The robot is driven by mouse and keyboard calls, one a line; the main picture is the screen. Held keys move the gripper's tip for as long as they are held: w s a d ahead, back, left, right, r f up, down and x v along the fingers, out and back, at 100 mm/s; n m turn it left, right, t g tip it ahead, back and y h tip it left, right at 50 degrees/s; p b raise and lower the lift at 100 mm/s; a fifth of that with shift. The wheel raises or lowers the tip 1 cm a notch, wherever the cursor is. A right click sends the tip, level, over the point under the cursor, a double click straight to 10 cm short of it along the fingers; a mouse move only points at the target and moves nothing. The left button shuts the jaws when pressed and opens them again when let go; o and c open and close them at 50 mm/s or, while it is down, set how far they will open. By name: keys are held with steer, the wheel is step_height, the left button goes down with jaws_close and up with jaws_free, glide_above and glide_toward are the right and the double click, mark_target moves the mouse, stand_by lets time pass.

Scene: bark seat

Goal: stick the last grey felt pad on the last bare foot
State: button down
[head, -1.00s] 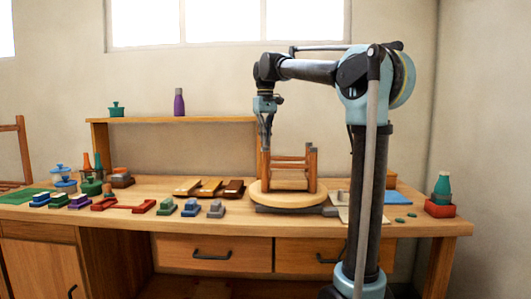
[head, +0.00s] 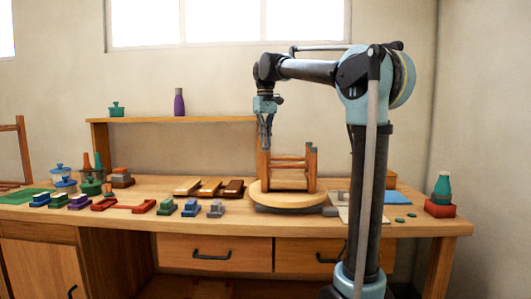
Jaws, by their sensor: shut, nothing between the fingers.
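A small wooden stool (head: 289,184) stands upside down, legs up, on a round wooden turntable (head: 288,200) on the bench. Grey tips show on its right-hand legs (head: 312,150). My gripper (head: 267,148) points down at the top of the left-hand leg (head: 263,166) and is shut, with nothing seen in it. The fingertips overlap that leg top in this view, so I cannot tell whether they touch it. The foot under them is hidden or too small to read. I cannot make out a loose grey felt pad.
The wooden bench (head: 240,222) holds small colored blocks (head: 190,207), wooden pieces (head: 210,188) and lidded pots on the left. Green discs (head: 400,220) and a red block with a teal bottle (head: 441,192) are on the right. A shelf (head: 180,120) stands behind. My arm column hides part of the bench.

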mark_target(265, 147)
steer(key=shift+f, duration=1)
stand_by(1.8)
steer(key=shift+r, duration=3.05)
steer(key=s+d+f+m, duration=0.1)
steer(key=s+d+f, duration=0.6)
steer(key=s+f, duration=0.3)
steer(key=s+d+f+m+t, duration=0.1)
steer(key=s+d+f, duration=0.6)
steer(key=f, duration=1.2)
steer(key=s+d+f+m+t, duration=0.1)
steer(key=s+d+f+m, duration=0.2)
steer(key=s+d+f, duration=0.4)
steer(key=s+f, duration=0.7)
steer(key=shift+s+d+f, duration=0.3)
steer(key=shift+s, duration=0.1)
